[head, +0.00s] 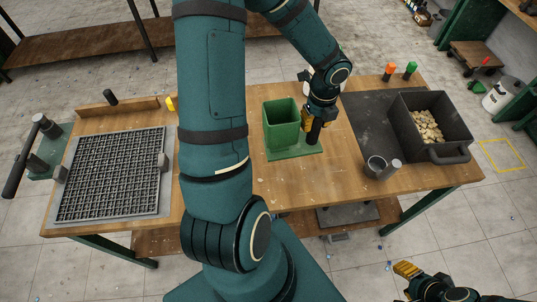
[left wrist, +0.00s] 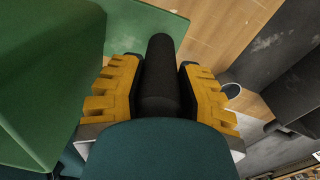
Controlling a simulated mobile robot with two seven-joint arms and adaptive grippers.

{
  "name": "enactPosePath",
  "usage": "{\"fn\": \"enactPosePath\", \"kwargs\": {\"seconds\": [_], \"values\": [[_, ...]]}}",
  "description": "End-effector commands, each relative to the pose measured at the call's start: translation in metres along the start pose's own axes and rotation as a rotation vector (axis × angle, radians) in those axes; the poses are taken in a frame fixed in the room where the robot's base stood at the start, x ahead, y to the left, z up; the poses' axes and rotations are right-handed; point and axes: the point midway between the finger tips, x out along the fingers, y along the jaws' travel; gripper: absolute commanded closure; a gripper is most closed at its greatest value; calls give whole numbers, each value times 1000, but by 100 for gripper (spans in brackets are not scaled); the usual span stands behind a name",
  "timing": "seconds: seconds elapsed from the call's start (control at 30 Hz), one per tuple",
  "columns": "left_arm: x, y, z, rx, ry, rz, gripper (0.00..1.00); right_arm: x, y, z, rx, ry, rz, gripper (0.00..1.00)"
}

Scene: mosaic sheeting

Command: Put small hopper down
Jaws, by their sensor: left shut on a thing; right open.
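The small hopper (head: 281,128) is a green open-topped box on a flat green base plate (head: 296,152), near the middle of the wooden table. It looks upright. A black upright handle (left wrist: 161,70) stands beside the box. My left gripper (head: 316,122) is shut on this handle, just right of the box. In the left wrist view its yellow fingers lie on both sides of the handle, with the green box wall (left wrist: 50,75) to the left. The base plate seems to be at the tabletop, but I cannot tell whether it touches. My right gripper (head: 408,270) is open and empty, low at right.
A dark bin (head: 405,120) with tan chips stands at the right on a grey mat (head: 368,118). A small grey cup (head: 376,166) stands in front of it. A gridded mosaic sheet (head: 112,175) lies at left. Orange and green bottles (head: 410,70) stand at the back edge.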

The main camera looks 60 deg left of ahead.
Motion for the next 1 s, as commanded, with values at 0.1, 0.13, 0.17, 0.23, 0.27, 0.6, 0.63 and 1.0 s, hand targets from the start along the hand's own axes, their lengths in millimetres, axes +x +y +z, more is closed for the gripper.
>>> {"fn": "enactPosePath", "kwargs": {"seconds": [0.1, 0.13, 0.17, 0.23, 0.27, 0.6, 0.63, 1.0], "values": [[7, -2, 0, 23, -11, 2, 100, 28, 10, 4, 1, 0, 3, 53], [6, -2, 0, 29, -12, 2, 100, 33, 12, 4, 1, 1, 4, 53], [6, -1, 0, 33, -11, 3, 100, 37, 13, 5, 1, 1, 5, 53], [5, -1, -1, 45, -9, 2, 100, 45, 16, 6, 2, 1, 6, 53], [4, -1, -1, 48, -9, 1, 100, 48, 17, 6, 2, 1, 7, 53], [30, -1, -3, 64, 2, 2, 100, 64, 22, 8, 3, 3, 11, 53], [35, -1, -3, 64, 2, 2, 100, 65, 23, 8, 3, 3, 11, 53], [70, -2, -3, 63, 0, 0, 100, 73, 26, 9, 2, 3, 13, 53]]}}
